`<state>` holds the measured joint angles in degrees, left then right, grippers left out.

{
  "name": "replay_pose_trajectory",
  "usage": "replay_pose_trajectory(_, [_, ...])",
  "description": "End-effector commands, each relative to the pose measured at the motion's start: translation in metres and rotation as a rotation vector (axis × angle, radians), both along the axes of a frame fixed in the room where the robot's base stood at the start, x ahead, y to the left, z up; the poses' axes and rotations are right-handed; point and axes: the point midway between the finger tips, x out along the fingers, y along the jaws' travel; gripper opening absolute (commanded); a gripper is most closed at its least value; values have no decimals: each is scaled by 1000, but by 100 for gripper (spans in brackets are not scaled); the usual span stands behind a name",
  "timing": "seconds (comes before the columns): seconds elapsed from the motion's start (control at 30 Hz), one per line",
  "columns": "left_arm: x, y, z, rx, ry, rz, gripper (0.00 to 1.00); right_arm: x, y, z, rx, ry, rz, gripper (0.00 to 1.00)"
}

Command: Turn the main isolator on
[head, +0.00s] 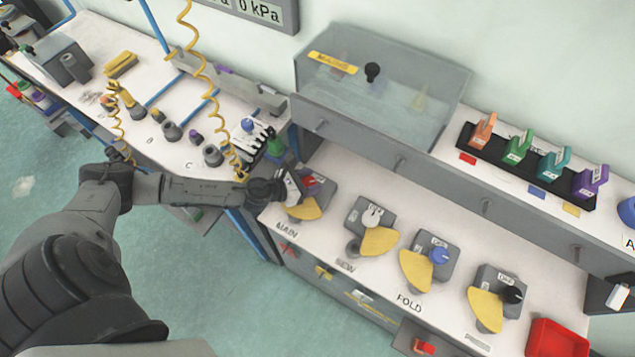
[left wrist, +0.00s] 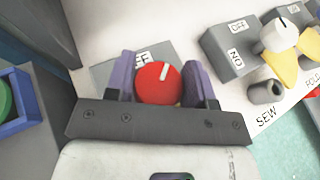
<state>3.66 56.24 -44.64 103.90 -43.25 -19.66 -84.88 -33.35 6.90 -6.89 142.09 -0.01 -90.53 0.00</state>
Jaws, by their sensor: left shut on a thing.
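The main isolator is the grey box (head: 325,187) with a red round knob above the word MAIN, at the left end of the white bench. In the left wrist view the red knob (left wrist: 159,83) has a white pointer mark that leans slightly right of upward, toward a partly hidden label. My left gripper (head: 297,184) is at this isolator. Its two purple fingers (left wrist: 166,78) stand on either side of the red knob, shut on it. A yellow flap (head: 306,209) hangs at the front of the box. My right gripper is not in view.
Isolators for SEW (head: 372,216), FOLD (head: 438,256) and another with a black knob (head: 512,294) stand to the right. A clear-lidded grey case (head: 380,90) is behind. A red tray (head: 556,338) sits at the right front.

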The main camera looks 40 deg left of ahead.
Motion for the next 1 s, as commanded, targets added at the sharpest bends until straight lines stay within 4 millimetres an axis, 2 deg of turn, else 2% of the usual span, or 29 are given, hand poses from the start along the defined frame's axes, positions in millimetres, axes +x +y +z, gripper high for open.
replay_pose_trajectory(0.4, [-1, 2, 0, -1, -1, -3, 7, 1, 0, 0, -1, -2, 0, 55])
replay_pose_trajectory(0.43, [-1, 2, 0, -1, -1, -3, 50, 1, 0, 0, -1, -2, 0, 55])
replay_pose_trajectory(0.7, [-1, 1, 0, -1, -1, -3, 75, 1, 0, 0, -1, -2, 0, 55])
replay_pose_trajectory(1.0, [-4, 2, 1, 0, 1, -2, 75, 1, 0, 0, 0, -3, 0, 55])
